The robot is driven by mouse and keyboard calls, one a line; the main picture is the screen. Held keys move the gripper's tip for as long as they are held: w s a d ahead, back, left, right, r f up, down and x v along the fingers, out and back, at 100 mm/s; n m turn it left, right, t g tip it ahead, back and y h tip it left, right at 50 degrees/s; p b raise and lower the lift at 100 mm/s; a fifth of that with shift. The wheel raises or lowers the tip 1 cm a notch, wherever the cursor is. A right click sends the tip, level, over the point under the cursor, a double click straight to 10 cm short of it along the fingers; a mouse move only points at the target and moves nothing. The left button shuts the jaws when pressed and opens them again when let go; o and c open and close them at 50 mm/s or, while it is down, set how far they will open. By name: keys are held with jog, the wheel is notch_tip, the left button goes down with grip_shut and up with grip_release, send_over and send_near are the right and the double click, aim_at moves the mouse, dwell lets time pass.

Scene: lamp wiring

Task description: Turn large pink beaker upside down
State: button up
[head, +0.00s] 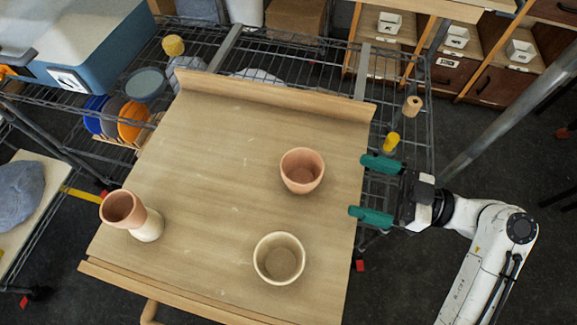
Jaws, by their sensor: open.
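A pink beaker (302,170) stands upright on the wooden board, mouth up, right of its middle. A second pink beaker (123,208) is at the left edge, its mouth up and its body tilted or overlapping a cream beaker (148,226); I cannot tell whether it rests on or in it. The pink beaker at the right looks the larger, though I cannot be sure. My gripper (358,187) has two teal fingers spread apart, empty, just right of that beaker and clear of it, at the board's right edge.
Another cream beaker (279,258) stands mouth up near the front of the wooden board (200,170). The board has a raised back rail (270,95). Its middle and back left are clear. A wire rack (400,120) with a yellow piece (390,142) lies behind.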

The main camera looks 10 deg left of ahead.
aim_at(314, 174)
jog(key=a+p, duration=0.1)
jog(key=a, duration=0.3)
jog(key=shift+w+a+r, duration=0.1)
jog(key=shift+w, duration=0.05)
jog(key=shift+w+a+f+p, duration=0.15)
jog(key=shift+a+p, duration=0.4)
jog(key=shift+a, duration=1.05)
jog(key=shift+w+a+f+p, duration=0.15)
jog(key=shift+a+p, duration=0.4)
jog(key=shift+a, duration=1)
jog(key=shift+s, duration=0.1)
jog(key=shift+c, duration=0.3)
jog(key=c, duration=1.1)
jog(key=shift+o, duration=0.2)
jog(key=shift+b, duration=0.5)
